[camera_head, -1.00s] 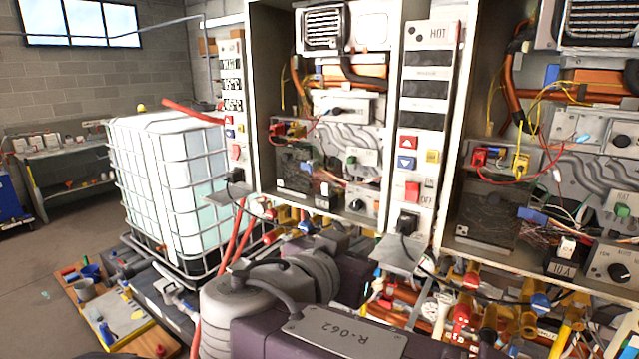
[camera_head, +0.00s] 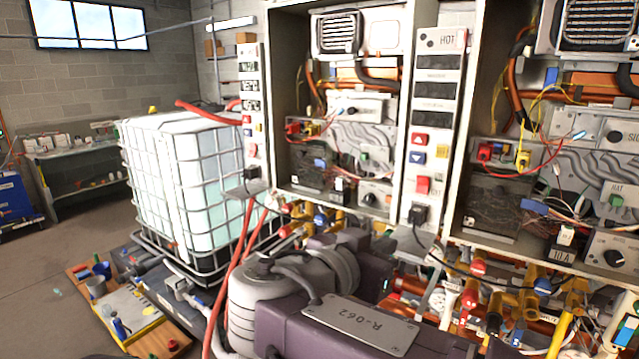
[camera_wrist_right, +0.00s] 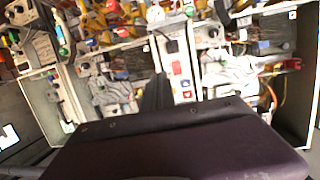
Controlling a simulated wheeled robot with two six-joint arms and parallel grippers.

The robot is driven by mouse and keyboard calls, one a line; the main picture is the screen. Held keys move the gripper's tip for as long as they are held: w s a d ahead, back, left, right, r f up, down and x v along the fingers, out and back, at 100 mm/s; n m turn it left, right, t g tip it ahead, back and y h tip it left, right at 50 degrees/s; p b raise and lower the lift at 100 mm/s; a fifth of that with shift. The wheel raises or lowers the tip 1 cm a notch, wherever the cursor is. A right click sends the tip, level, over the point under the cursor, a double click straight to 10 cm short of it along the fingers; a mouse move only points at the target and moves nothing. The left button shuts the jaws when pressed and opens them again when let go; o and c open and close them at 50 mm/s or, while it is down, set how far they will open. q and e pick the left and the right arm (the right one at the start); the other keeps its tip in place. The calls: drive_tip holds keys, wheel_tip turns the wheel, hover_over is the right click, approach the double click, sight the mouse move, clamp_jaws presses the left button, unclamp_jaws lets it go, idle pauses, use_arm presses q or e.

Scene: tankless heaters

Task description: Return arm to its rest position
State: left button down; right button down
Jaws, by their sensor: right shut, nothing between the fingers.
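My right arm (camera_head: 360,325), purple and grey with an R-062 plate, fills the lower middle of the head view, in front of the open heater cabinets. In the right wrist view my right gripper (camera_wrist_right: 157,93) shows as dark, narrow fingers beyond its purple body. It is shut with nothing held. The cabinets appear upside down beyond the fingers; I cannot tell the distance. In the head view the arm's own links largely hide the right gripper. My left gripper is not in view.
The middle heater cabinet (camera_head: 398,105) and a right-hand one stand close behind the arm, with pipes and valves below. A caged white tank (camera_head: 185,190) stands left. A wooden board (camera_head: 180,338) with small items lies low left. Open floor (camera_head: 40,290) is at far left.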

drive_tip(key=d+f+m+g+h, duration=0.25)
drive_tip(key=d+f+g, duration=0.45)
drive_tip(key=d, duration=0.6)
drive_tip(key=s+d+f+n+g+y, duration=0.1)
drive_tip(key=s+d+f+g, duration=0.15)
drive_tip(key=f, duration=0.45)
drive_tip(key=s+d+f+n+g+y, duration=0.1)
drive_tip(key=s+d+f+y, duration=0.2)
drive_tip(key=f, duration=0.4)
drive_tip(key=s+a+f+n+g+y, duration=0.2)
drive_tip(key=s+a+f+g+y, duration=0.15)
drive_tip(key=s+f, duration=0.75)
drive_tip(key=w+a+f+n+t+y, duration=0.3)
drive_tip(key=w+a+f+n+y, duration=0.1)
drive_tip(key=a+f+n, duration=0.2)
drive_tip(key=shift+a+f+y, duration=0.3)
drive_tip(key=shift+a+y, duration=0.1)
drive_tip(key=shift+a, duration=0.3)
drive_tip(key=shift+s, duration=0.1)
